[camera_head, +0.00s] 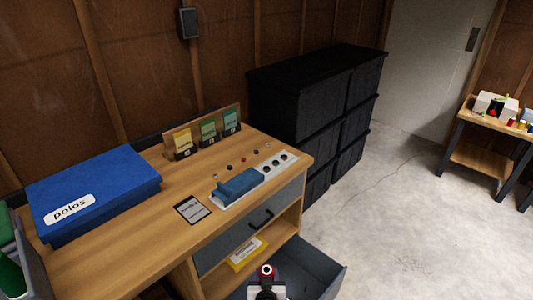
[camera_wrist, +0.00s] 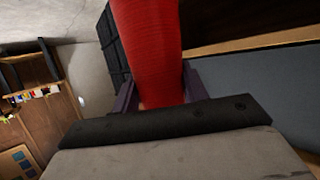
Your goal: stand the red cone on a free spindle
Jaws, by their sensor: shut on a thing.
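The red cone (camera_wrist: 150,40) fills the top middle of the wrist view. Its pale top with a dark hole shows at the bottom of the head view (camera_head: 266,270). My gripper (camera_wrist: 160,92) is shut on the cone, with a dark finger on each side of it. In the head view my gripper (camera_head: 266,287) is at the bottom edge, in front of the wooden bench (camera_head: 130,262). I cannot make out a spindle in either view. Small coloured items (camera_head: 514,122) stand on the far table at the right, too small to tell apart.
The bench holds a blue box (camera_head: 92,193), a blue tool (camera_head: 238,186) and seed-packet-like cards (camera_head: 208,131). A grey drawer (camera_head: 322,281) juts out low near my gripper. Black crates (camera_head: 312,110) stand behind. Open concrete floor (camera_head: 410,220) lies between the bench and the far table (camera_head: 495,124).

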